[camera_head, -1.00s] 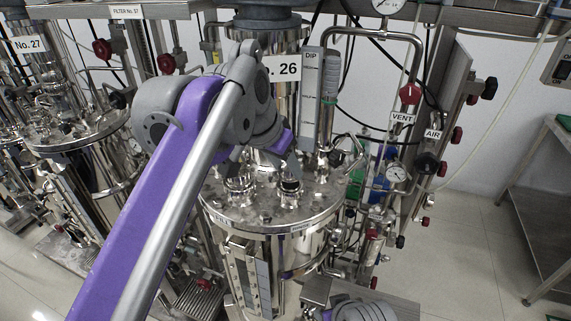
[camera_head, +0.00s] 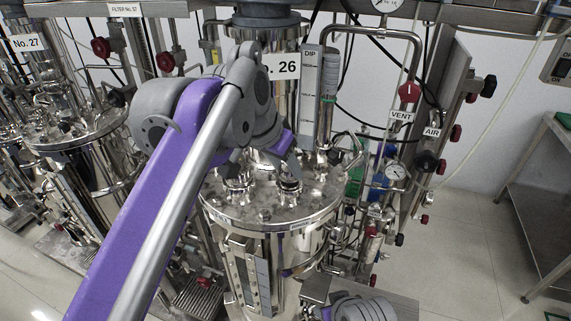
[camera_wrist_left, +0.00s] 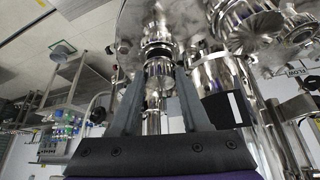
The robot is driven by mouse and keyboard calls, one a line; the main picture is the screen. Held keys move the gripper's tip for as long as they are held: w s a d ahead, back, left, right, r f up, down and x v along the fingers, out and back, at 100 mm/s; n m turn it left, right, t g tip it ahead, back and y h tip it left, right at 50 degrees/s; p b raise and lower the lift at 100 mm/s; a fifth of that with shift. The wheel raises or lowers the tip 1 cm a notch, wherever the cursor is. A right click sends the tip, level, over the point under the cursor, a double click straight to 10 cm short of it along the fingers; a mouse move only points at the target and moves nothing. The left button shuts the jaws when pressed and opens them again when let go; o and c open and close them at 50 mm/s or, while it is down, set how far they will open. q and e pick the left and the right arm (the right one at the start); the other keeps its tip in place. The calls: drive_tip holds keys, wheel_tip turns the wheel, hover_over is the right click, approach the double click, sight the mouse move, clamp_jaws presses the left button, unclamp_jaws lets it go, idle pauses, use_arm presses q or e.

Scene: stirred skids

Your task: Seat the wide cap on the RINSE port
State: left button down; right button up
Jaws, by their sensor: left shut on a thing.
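My left gripper (camera_head: 289,170) is over the lid of the tank marked No. 26, its wrist partly covering the back of the lid. In the left wrist view, its two grey fingers (camera_wrist_left: 158,88) close on a shiny metal cylindrical piece, which I take to be the wide cap (camera_wrist_left: 159,70). Beyond it is a dark-ringed fitting (camera_wrist_left: 156,45), in line with the piece; I cannot tell whether they touch. The tank lid (camera_head: 265,214) carries several short metal ports. No RINSE label is readable, so I cannot tell which port it is.
A level-gauge block marked DIP (camera_head: 309,95) stands behind the lid. VENT and AIR pipes, a red-handled valve (camera_head: 409,92) and a small dial (camera_head: 395,172) crowd the right. A steel bench (camera_head: 540,210) is at far right, with open floor before it.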

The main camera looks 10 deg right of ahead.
use_arm(q)
drive_tip(key=shift+f+b, duration=0.3)
drive_tip(key=shift+f, duration=0.45)
idle(0.5)
unclamp_jaws()
idle(0.6)
drive_tip(key=shift+r, duration=0.1)
idle(0.5)
